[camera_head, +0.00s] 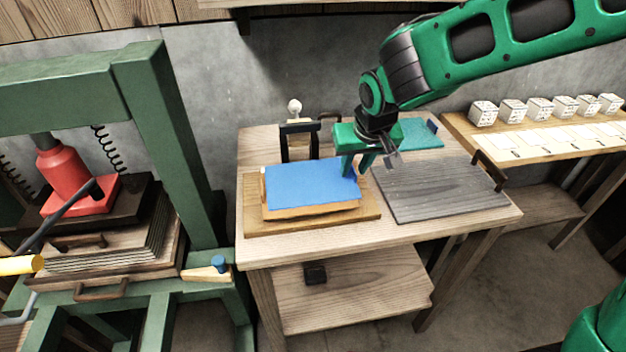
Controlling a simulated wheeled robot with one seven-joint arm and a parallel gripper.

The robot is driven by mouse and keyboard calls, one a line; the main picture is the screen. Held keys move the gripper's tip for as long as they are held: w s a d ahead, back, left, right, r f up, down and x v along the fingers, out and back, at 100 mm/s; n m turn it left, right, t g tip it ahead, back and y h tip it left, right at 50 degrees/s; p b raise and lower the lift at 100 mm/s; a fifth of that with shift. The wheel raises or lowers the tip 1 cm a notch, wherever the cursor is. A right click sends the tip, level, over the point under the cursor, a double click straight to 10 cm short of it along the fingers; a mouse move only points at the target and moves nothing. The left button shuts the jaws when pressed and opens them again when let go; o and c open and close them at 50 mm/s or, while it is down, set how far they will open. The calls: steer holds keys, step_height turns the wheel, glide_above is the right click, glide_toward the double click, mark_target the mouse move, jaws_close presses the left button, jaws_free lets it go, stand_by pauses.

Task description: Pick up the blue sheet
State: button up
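The blue sheet (308,186) lies flat on a low wooden block on a wooden board (260,228), on the left part of the table. My gripper (358,168) reaches down from the upper right to the far right corner of the sheet. Its two green fingers show a small gap, with a darker blue bit between or behind them. I cannot tell whether the fingers touch the sheet or grip that bit. My gripper hides part of the sheet's right edge.
A grey wooden board with a handle (440,190) lies right of the sheet. A teal sheet (418,134) lies behind it. A dark stand (300,138) rises behind the blue sheet. A green press frame (170,140) stands left. Several white blocks (540,107) line a shelf at right.

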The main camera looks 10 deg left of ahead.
jaws_close()
steer(key=shift+r, duration=0.15)
